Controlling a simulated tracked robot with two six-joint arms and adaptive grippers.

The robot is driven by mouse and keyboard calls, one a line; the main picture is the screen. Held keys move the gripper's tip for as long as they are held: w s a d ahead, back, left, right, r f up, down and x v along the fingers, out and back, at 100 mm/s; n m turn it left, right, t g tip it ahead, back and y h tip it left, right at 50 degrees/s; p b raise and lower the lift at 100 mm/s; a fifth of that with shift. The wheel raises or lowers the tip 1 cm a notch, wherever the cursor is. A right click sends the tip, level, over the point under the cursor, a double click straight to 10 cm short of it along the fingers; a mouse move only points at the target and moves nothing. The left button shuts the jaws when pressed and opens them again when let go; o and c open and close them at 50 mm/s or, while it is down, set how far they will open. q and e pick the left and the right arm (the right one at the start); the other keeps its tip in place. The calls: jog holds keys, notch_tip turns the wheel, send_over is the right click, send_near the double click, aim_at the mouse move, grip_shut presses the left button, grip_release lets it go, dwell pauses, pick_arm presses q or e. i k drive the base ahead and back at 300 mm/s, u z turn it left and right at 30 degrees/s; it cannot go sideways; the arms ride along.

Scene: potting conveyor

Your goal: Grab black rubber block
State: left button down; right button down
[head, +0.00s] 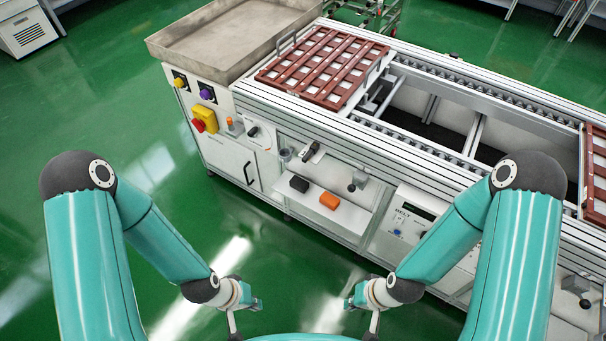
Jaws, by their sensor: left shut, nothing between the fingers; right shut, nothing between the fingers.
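The black rubber block (299,184) lies on a small white shelf (318,216) on the front of the conveyor bench. An orange block (329,201) lies on the same shelf, to its right and apart from it. My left gripper (246,312) is low in front of the bench, below and left of the shelf, shut and empty. My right gripper (360,308) is low in front of the bench, below and right of the shelf, also shut and empty. Both grippers are apart from the block.
The conveyor bench (300,120) carries a brown slotted tray (322,66) and a grey metal basin (232,36). A panel on its left has a yellow and red switch (205,121). A control box (412,212) sits right of the shelf. Green floor (120,100) is clear at left.

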aim_at(298, 184)
jog(key=z, duration=0.1)
jog(key=i, duration=0.9)
jog(key=z, duration=0.3)
